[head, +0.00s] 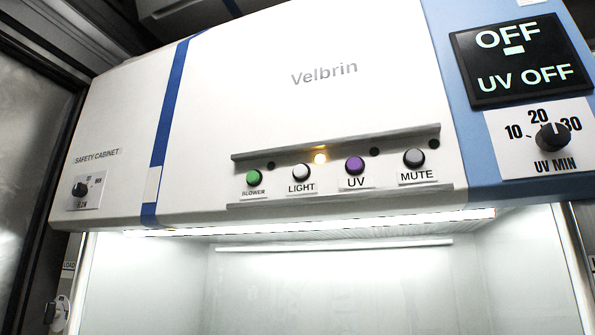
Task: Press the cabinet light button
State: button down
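The light button (301,173) is a round white-grey button with the label LIGHT under it, on the front panel of the safety cabinet (262,110) in the head view. It is second from the left in a row of buttons. A small indicator (320,158) above and to the right of it glows yellow. The lamp strip (330,224) under the panel is bright, and the cabinet interior is lit. My gripper is not in this view.
The green BLOWER button (253,178) is left of LIGHT; the purple UV button (354,165) and grey MUTE button (414,158) are right. Metal ledges (340,141) run above and below the row. A display (520,60) reads OFF, UV OFF, above a timer knob (552,136).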

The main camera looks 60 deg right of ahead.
aim_at(300, 170)
jog(key=z, duration=1.9)
